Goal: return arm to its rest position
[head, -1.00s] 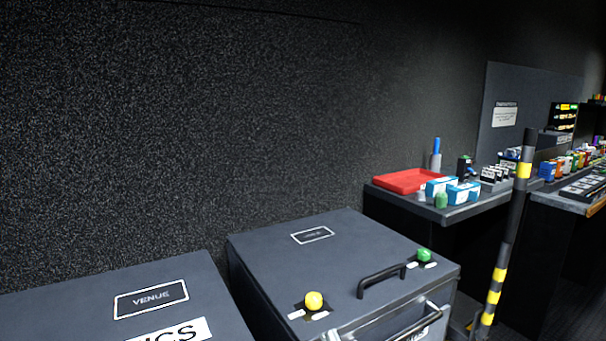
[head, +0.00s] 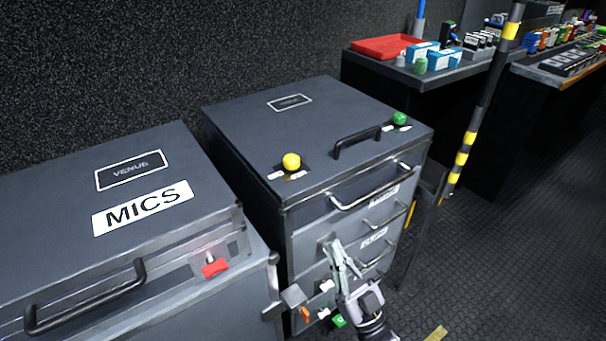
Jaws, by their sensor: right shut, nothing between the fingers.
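My right gripper (head: 336,252) shows at the lower middle of the head view, its fingers shut with nothing between them. It is in front of the drawer fronts of the grey drawer case (head: 262,130), pointing up and away. I cannot tell whether it touches the drawer front. The rest of my right arm runs down out of the bottom edge. My left gripper is not in view.
A grey case marked MICS (head: 142,207) stands at left with a black handle and a red latch (head: 215,267). A yellow-and-black striped pole (head: 465,148) stands right of the drawer case. A table with a red tray (head: 388,48) is behind. Floor (head: 530,220) at right is clear.

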